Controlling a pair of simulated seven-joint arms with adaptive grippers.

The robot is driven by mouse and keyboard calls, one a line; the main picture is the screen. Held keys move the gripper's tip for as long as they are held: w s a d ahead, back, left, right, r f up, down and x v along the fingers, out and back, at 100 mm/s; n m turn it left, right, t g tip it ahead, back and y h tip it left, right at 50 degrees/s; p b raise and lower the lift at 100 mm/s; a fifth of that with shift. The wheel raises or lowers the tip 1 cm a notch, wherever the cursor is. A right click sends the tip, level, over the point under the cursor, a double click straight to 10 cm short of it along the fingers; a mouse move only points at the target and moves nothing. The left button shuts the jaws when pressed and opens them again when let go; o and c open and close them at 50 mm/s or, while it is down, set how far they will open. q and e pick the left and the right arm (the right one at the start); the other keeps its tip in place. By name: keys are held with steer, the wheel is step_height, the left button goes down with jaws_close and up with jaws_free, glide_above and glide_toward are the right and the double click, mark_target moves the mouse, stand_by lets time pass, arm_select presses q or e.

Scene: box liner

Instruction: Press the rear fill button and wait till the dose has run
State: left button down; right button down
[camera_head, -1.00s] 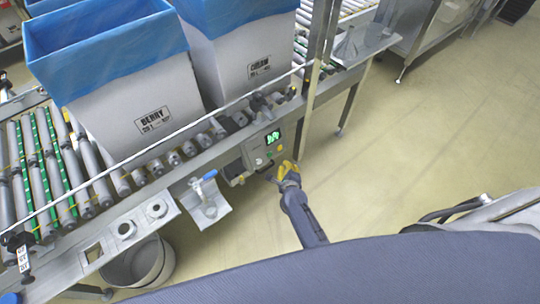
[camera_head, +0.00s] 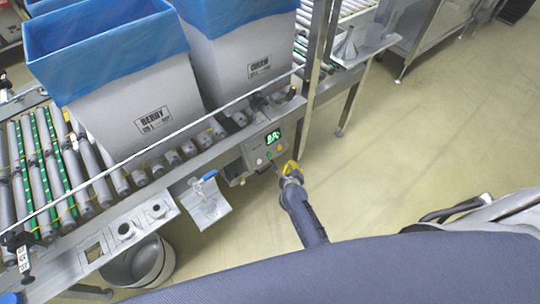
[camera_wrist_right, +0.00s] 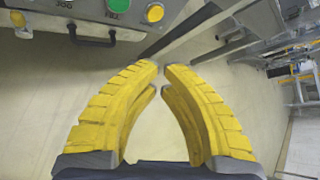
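My right gripper (camera_head: 289,166) is just off the box's lower right side. In the wrist view its yellow fingers (camera_wrist_right: 161,66) are closed together at the tips, with nothing between them. The tips lie below the buttons in that picture and do not appear to touch one. My left gripper is not in view.
Two white boxes with blue liners, marked BERRY (camera_head: 150,85) and CREAM (camera_head: 240,55), stand on the roller conveyor (camera_head: 60,165).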

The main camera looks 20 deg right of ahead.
mark_target(269, 154)
steer(key=w+a+f, duration=0.2)
steer(key=w+a, duration=0.1)
steer(key=w, duration=0.4)
steer(key=shift+f, duration=0.4)
steer(key=shift+w+a, duration=0.1)
steer(key=shift+w, duration=0.2)
stand_by(1.3)
steer(key=shift+w+f, duration=0.15)
steer(key=shift+w, duration=0.05)
steer(key=shift+w+a+f, duration=0.1)
steer(key=shift+w+a, duration=0.15)
steer(key=shift+w, duration=0.15)
stand_by(1.5)
steer(key=shift+s, duration=0.5)
steer(key=shift+s+d+r, duration=0.25)
steer(key=shift+d+r, duration=0.05)
